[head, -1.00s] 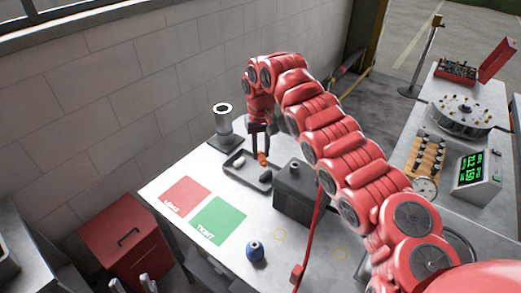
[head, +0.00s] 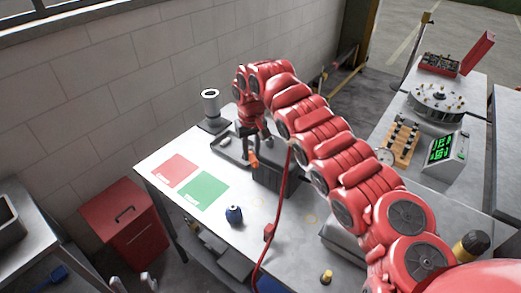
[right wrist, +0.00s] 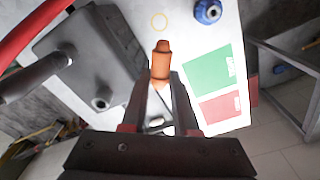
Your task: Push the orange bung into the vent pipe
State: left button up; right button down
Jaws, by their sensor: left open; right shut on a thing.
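The orange bung (head: 253,160) is between the fingertips of my right gripper (head: 251,147), which is shut on it. In the right wrist view the bung (right wrist: 161,65) sticks out beyond the fingertips. In the head view it overlaps the left part of a dark grey box (head: 269,178); its height above it is unclear. A short open pipe stub (right wrist: 103,98), perhaps the vent pipe, stands on the box (right wrist: 125,50) in the right wrist view, left of the bung and apart from it. My left gripper (head: 131,284) is open at the bottom left edge, only its fingertips showing.
A shallow dark tray (head: 217,154) holds small pieces beside the box. A hollow grey cylinder (head: 210,106) stands behind it.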

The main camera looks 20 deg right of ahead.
jog(key=w+a+r+n+t+y+p, duration=0.15)
jog(key=w+a+n+t+p, duration=0.35)
jog(key=a, duration=0.6)
jog(key=w+r+t+y+p, duration=0.4)
jog(key=w+r+t+y, duration=0.15)
jog(key=r, duration=0.35)
jog(key=s+d+f+m+t+h+p, duration=0.1)
jog(key=s+d+m+t+h+p, duration=0.25)
jog(key=d, duration=0.65)
jog(key=s+d+f+m+t+h+p, duration=0.1)
jog(key=s+d+m+t+h, duration=0.2)
jog(key=d+h, duration=0.45)
jog(key=shift+m+y, duration=0.55)
jog(key=shift+y, duration=0.35)
jog(key=f+b, duration=0.2)
jog(key=d+f+b, duration=0.1)
jog(key=f, duration=0.1)
jog(key=w+f+b, duration=0.1)
jog(key=f+b, duration=0.1)
jog(key=shift+w+d+f+b, duration=0.1)
jog(key=shift+d+b, duration=0.15)
jog(key=shift+b, duration=0.05)
jog(key=shift+f+b, duration=1)
